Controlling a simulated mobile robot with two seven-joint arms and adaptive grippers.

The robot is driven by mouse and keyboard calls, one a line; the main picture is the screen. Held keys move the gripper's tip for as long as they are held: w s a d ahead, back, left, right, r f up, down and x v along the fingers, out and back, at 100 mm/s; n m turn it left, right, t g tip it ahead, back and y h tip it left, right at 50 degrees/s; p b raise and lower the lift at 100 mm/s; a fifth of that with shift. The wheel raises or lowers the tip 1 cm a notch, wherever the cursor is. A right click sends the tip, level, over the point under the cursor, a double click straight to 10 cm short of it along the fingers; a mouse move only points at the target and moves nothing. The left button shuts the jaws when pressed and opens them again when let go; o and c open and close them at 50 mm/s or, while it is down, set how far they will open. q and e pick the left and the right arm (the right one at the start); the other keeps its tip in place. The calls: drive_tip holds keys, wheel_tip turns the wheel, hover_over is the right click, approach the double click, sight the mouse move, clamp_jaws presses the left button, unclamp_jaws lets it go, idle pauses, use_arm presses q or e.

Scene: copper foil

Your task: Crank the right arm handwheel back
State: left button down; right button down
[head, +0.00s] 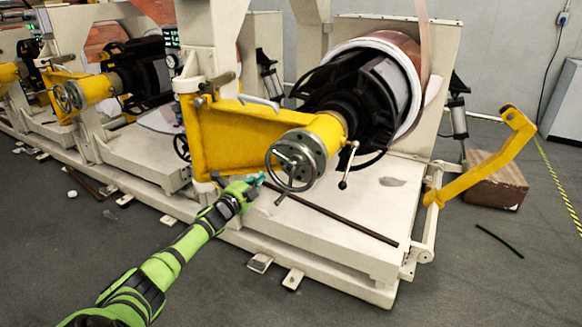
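The handwheel (291,160) is a metal wheel on the front end of the yellow arm (240,132), near the middle of the head view. A metal hub sits behind it, and a lever with a dark knob (343,184) hangs to its right. My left gripper (262,181) is at the lower left of the wheel, at about the height of its lower rim. Its fingertips are small and partly merge with the background, so I cannot tell whether they touch the rim or are open or shut. My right gripper is not in view.
A copper foil roll (398,47) sits behind the arm on a pale machine base (350,222). A yellow bar (485,160) slants up at the right, beside a brown block (494,184). Another yellow arm with a handwheel (68,97) stands at the left. The front floor is mostly clear.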

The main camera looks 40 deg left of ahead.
use_arm(q)
drive_tip(key=p+v, duration=0.7)
drive_tip(key=v, duration=0.2)
drive_tip(key=shift+r, duration=0.15)
drive_tip(key=shift+a, duration=0.1)
idle(0.4)
